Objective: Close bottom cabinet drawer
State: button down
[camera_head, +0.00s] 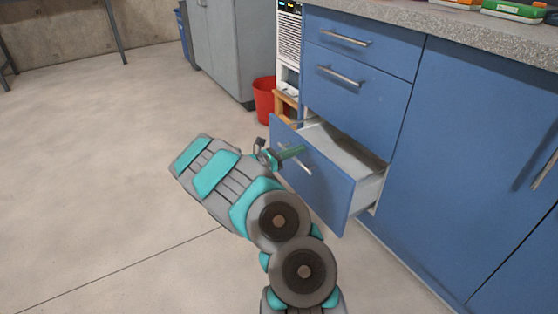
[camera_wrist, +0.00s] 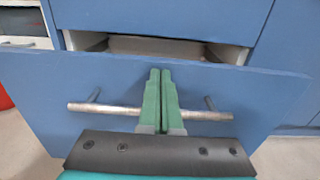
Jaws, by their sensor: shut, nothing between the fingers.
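The bottom drawer (camera_head: 325,185) of the blue cabinet is pulled out, and its white inside shows from above. Its blue front (camera_wrist: 275,100) fills much of the wrist view, with a metal bar handle (camera_wrist: 105,108) across it. My gripper (camera_head: 298,151) is at the drawer front, near the handle. In the wrist view the green fingers of my gripper (camera_wrist: 161,75) are shut together with nothing between them. They overlap the handle's middle and point at the drawer front's upper part. I cannot tell whether they touch it.
Two shut drawers (camera_head: 355,85) sit above the open one. A blue cabinet door (camera_head: 470,150) is to the right, under a grey countertop (camera_head: 450,25). A red bin (camera_head: 264,100) and grey cabinet (camera_head: 232,45) stand behind. The floor at left is clear.

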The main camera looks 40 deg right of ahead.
jog(key=b+x, duration=0.2)
jog(key=x, duration=1.4)
jog(key=shift+s+d+r, duration=0.1)
jog(key=shift+s+d, duration=0.05)
jog(key=p+v, duration=0.1)
jog(key=v, duration=1.3)
jog(key=shift+a, duration=0.25)
